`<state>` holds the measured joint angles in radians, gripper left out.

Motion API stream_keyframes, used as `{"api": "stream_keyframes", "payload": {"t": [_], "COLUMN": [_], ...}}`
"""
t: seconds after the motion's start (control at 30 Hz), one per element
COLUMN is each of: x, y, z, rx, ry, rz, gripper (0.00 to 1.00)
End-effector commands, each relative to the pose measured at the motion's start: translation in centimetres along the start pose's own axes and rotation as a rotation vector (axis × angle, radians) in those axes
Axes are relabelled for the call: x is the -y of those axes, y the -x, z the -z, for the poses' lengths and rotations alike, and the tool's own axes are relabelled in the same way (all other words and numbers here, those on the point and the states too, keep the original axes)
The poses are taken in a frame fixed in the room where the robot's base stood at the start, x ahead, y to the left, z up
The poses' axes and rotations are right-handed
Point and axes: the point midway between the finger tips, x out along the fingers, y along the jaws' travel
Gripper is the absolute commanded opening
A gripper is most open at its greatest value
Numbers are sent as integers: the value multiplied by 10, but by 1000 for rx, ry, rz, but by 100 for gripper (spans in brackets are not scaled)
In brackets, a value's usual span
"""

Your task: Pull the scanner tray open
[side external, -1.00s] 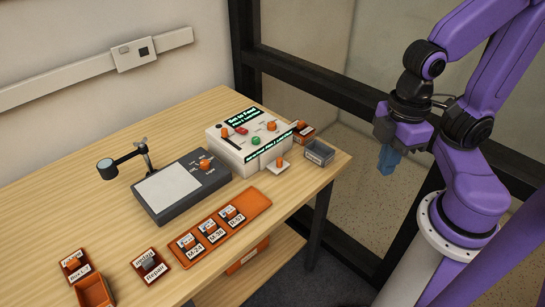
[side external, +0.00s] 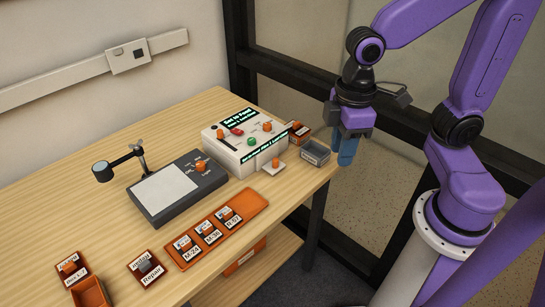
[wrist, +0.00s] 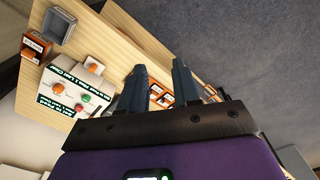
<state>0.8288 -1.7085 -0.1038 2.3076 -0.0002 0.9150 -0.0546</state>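The scanner is a white box (side external: 238,150) with several coloured knobs and dark labels, near the right end of the table; it also shows in the wrist view (wrist: 72,92). A small white tray tab (side external: 267,169) with an orange knob (side external: 275,162) sticks out at its front; the knob also shows in the wrist view (wrist: 94,68). My gripper (side external: 346,158) hangs beyond the table's right edge, fingers pointing down, apart from the scanner. In the wrist view its two fingers (wrist: 158,65) are spread with nothing between them.
A grey open bin (side external: 315,152) and an orange-knobbed block (side external: 298,131) stand beside the scanner. An orange rack (side external: 250,205) with labelled blocks lies in front. A dark flatbed with a white pad (side external: 167,189) and a lamp (side external: 102,171) are left. Dark window framing stands behind my arm.

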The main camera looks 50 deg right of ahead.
Motion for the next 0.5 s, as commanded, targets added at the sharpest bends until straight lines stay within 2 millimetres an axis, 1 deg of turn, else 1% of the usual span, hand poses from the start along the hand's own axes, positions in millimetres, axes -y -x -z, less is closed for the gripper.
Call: {"api": "stream_keyframes", "payload": {"t": [0.03,0.17,0.2,0.27,0.33,0.4,0.5], "x": [-16,-56,-71,-93,-120,-148,-183], "y": [-2,-7,-10,-14,-20,-27,-37], "z": [16,48,56,68,78,86,91], "rx": [6,11,13,15,17,20,23], "ry": [-46,-141,-171,-216,-268,-318,-380], "rz": [-1,-4,-4,-5,-6,-7,-7], "gripper": [32,32,32,32,32,32,32]}}
